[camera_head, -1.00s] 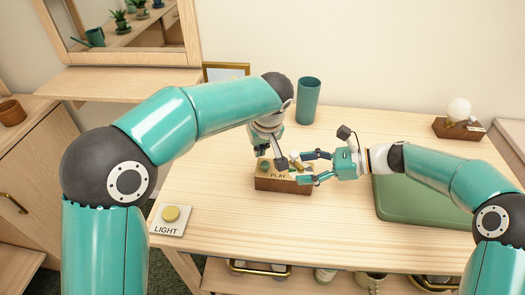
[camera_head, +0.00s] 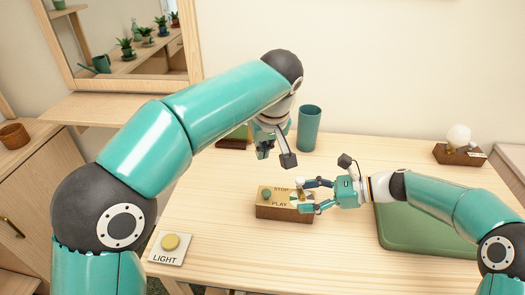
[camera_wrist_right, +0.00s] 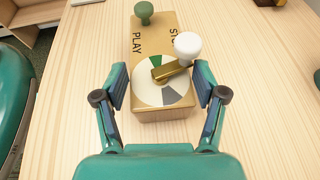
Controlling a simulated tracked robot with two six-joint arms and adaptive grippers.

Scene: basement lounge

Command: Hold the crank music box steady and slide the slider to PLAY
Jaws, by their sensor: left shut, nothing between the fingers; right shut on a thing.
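The music box (camera_head: 284,213) is a brown wooden block with a brass top marked STOP and PLAY, sitting on the table. A green slider knob (camera_head: 266,194) stands at its left end; in the wrist view this knob (camera_wrist_right: 144,12) is nearer the PLAY side. A white-knobbed crank (camera_wrist_right: 186,48) sits over a dial (camera_wrist_right: 160,88) at the other end. My right gripper (camera_head: 304,196) is shut on the box's right end, with its fingers (camera_wrist_right: 160,88) on either side. My left gripper (camera_head: 264,152) is shut and empty, raised behind the box and apart from it.
A teal cup (camera_head: 309,128) stands behind the box. A LIGHT button (camera_head: 170,243) is at the table's front left. A green tray (camera_head: 425,232) lies under my right arm. A lamp (camera_head: 459,140) stands at the back right. The table in front of the box is clear.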

